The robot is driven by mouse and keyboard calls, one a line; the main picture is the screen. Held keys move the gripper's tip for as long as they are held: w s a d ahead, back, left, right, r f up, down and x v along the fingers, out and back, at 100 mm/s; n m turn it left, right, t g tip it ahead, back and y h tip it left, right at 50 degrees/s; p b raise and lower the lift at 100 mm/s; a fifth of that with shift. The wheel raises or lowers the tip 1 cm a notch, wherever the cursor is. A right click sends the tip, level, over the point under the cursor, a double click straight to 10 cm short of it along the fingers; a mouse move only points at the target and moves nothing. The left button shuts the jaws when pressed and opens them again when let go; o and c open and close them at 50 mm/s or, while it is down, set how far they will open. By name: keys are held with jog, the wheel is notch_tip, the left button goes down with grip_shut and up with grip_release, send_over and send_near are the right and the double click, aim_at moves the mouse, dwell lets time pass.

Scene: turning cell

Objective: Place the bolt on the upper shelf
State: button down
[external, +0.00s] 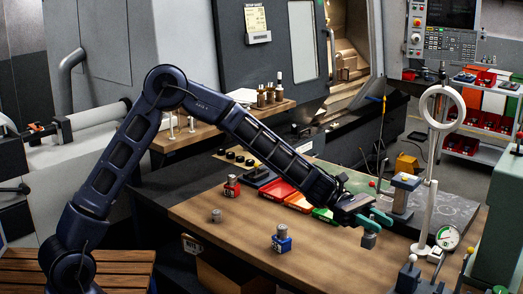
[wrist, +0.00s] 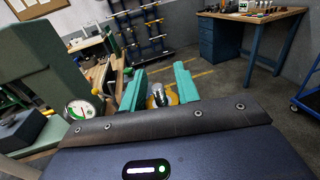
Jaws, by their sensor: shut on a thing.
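My gripper (external: 377,217) has teal fingers and hangs over the right part of the wooden bench. It is shut on a small grey metal piece (external: 369,240), which looks like the bolt; its exact shape is hard to make out. In the wrist view the piece (wrist: 158,96) shows as a silvery round top between the two teal fingers (wrist: 158,86). A raised wooden shelf (external: 178,137) with several tool holders stands at the back left, well away from my gripper. I cannot tell for sure that it is the upper shelf.
On the bench (external: 235,232) stand a blue block (external: 282,244), a red block (external: 231,190) and a small grey cylinder (external: 216,215). Red and green trays (external: 284,191) lie behind. A stand with a white ring (external: 425,200) and a dial gauge (external: 448,237) rise close right of my gripper.

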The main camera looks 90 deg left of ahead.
aim_at(374, 239)
jog(key=s+d+f+n+t+y, duration=0.1)
jog(key=s+d+f+t, duration=0.1)
jog(key=d, duration=0.2)
jog(key=s+f+n+t+y, duration=0.3)
jog(key=f+y, duration=0.1)
jog(key=f, duration=0.4)
jog(key=s+f+n+t+y, duration=0.2)
jog(key=f+n+y, duration=0.1)
jog(key=f, duration=0.5)
jog(key=s+a+f+n+y, duration=0.1)
jog(key=s+a+f+y, duration=0.1)
jog(key=s+f, duration=0.2)
jog(key=s+a+f+n+t+y, duration=0.1)
jog(key=s+a+f+n+y, duration=0.1)
jog(key=f, duration=0.9)
jog(key=s+a+f+n+y, duration=0.1)
jog(key=s+a+f+y, duration=0.2)
jog(key=s+f, duration=0.2)
notch_tip(374, 239, down, 3)
jog(key=shift+s+a+r+n+t, duration=0.1)
jog(key=shift+s+a+n+t, duration=0.3)
jog(key=shift+r, duration=0.1)
